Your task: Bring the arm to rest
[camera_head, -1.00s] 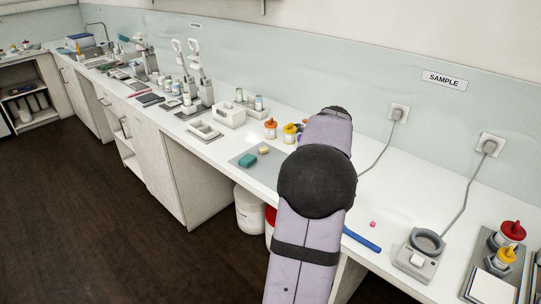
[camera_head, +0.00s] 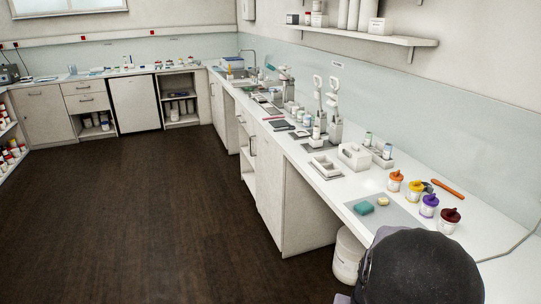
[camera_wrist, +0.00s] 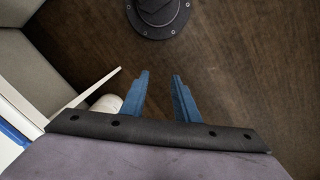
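In the wrist view my gripper (camera_wrist: 160,95) has its two blue fingers apart, with nothing between them. It points down over the dark wooden floor (camera_wrist: 225,60), beside the bench. In the head view only a dark rounded joint and a bit of lilac link of my arm show at the bottom right; my gripper is out of that view.
The long white bench (camera_head: 490,240) runs along the right wall. A white bucket (camera_head: 347,258) stands under the bench. The floor (camera_head: 150,220) at left is clear.

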